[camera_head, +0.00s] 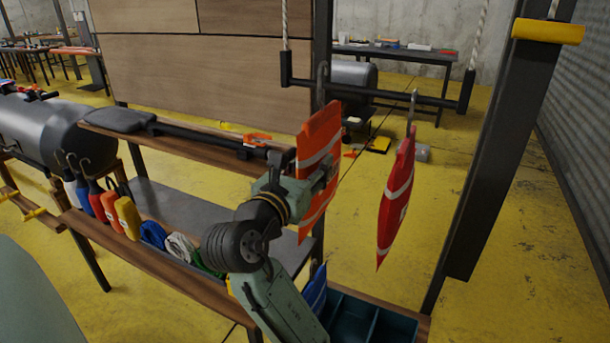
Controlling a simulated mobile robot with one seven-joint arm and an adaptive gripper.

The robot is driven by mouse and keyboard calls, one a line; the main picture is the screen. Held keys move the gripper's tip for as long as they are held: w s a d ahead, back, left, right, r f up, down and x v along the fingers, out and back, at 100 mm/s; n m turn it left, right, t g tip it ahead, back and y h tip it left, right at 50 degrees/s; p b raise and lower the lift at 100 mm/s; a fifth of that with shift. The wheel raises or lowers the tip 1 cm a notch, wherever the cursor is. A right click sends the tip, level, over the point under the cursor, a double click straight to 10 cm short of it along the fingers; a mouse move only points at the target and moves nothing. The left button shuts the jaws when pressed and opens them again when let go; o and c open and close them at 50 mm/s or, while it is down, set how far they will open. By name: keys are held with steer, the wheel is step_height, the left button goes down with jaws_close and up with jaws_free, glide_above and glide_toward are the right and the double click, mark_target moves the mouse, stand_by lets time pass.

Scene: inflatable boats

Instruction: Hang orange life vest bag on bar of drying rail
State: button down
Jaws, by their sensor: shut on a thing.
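The orange life vest bag (318,133) has pale bands and stands upright in my gripper (322,178), which is shut on it from the left. A grey hook (322,84) rises from the bag's top and overlaps the left part of the drying rail's dark bar (380,95). I cannot tell whether the hook is over the bar or only in front of it. The bar hangs from two pale ropes. A red bag (397,195) with pale bands hangs by its hook from the bar, right of the orange bag and apart from it. My fingertips are partly hidden.
A wooden bench (170,262) on the left bears several coloured bags and coiled ropes. A teal divided tray (352,318) lies below my arm. A dark post (500,150) with a yellow peg stands right of the rail.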

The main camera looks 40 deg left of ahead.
steer(key=shift+w+a+f+b, duration=0.2)
steer(key=shift+w+f+b, duration=0.35)
steer(key=shift+w+f, duration=0.25)
steer(key=shift+w+a+f+b, duration=0.2)
steer(key=shift+w+f+b, duration=0.3)
steer(key=shift+w+f, duration=0.25)
steer(key=c, duration=0.9)
jaws_free()
steer(key=shift+c, duration=0.2)
steer(key=v, duration=1.2)
steer(key=shift+r, duration=0.1)
